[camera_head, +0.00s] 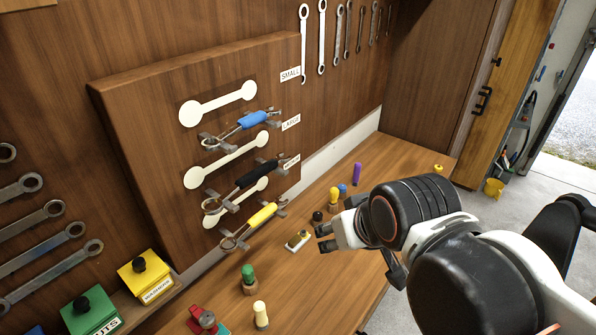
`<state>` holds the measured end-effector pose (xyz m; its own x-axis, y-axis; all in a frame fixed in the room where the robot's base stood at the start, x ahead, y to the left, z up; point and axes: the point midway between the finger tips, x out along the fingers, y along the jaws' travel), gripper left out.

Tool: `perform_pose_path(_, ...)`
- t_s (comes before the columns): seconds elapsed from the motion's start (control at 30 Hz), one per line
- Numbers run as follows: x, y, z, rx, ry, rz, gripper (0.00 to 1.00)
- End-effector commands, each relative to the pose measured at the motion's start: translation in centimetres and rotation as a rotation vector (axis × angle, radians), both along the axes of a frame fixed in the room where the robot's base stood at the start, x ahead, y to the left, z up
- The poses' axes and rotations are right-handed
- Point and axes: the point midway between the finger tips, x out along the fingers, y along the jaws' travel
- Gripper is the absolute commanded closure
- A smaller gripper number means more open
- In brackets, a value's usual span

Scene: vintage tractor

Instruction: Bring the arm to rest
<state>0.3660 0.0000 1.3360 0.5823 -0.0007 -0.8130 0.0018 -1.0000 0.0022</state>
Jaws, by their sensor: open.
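My arm comes in from the lower right, in white and black links. My gripper (354,252) is at its end, over the front edge of the wooden bench (330,280). Its dark fingers are apart with nothing visible between them. The arm hides part of the bench and floor behind it.
A tilted board (150,130) holds blue (254,120), black (258,173) and yellow (262,214) handled wrenches on brackets. Small coloured pegs, including a green one (248,275) and a purple one (357,174), stand on the bench. Yellow (150,275) and green (90,312) boxes are at lower left.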

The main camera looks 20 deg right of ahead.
Motion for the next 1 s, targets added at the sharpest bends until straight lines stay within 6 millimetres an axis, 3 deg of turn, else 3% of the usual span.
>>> perform_pose_path(0.17, 0.0, 0.0, -3.2, 0.001, 0.000, -0.001, 0.55)
perform_pose_path(0.73, 0.0, 0.0, -17.9, 0.003, 0.001, -0.002, 0.55)
perform_pose_path(0.83, 0.0, 0.0, -19.5, 0.003, 0.001, -0.002, 0.55)
perform_pose_path(1.0, 0.0, 0.0, -19.6, 0.003, 0.001, -0.002, 0.55)
